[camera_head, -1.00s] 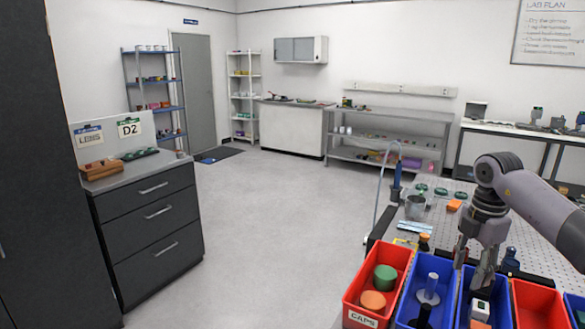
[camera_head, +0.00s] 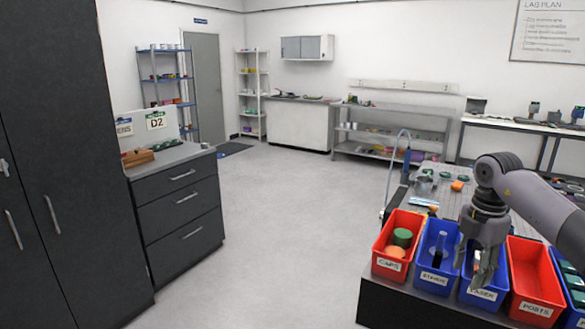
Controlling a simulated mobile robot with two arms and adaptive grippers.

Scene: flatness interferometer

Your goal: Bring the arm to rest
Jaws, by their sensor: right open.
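My right arm comes in from the right edge with its gripper (camera_head: 477,266) pointing down. The gripper is open, and nothing shows between its fingers. In the picture it overlaps the second blue bin (camera_head: 468,297), hiding much of that bin's inside. I cannot tell its exact height above the bin. My left gripper is not in view.
A red caps bin (camera_head: 384,266), a blue bin (camera_head: 427,279) and a red posts bin (camera_head: 540,310) stand in a row along the bench's near edge. A dark drawer unit (camera_head: 180,220) and tall cupboard (camera_head: 60,170) stand left. Open floor (camera_head: 290,220) lies between.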

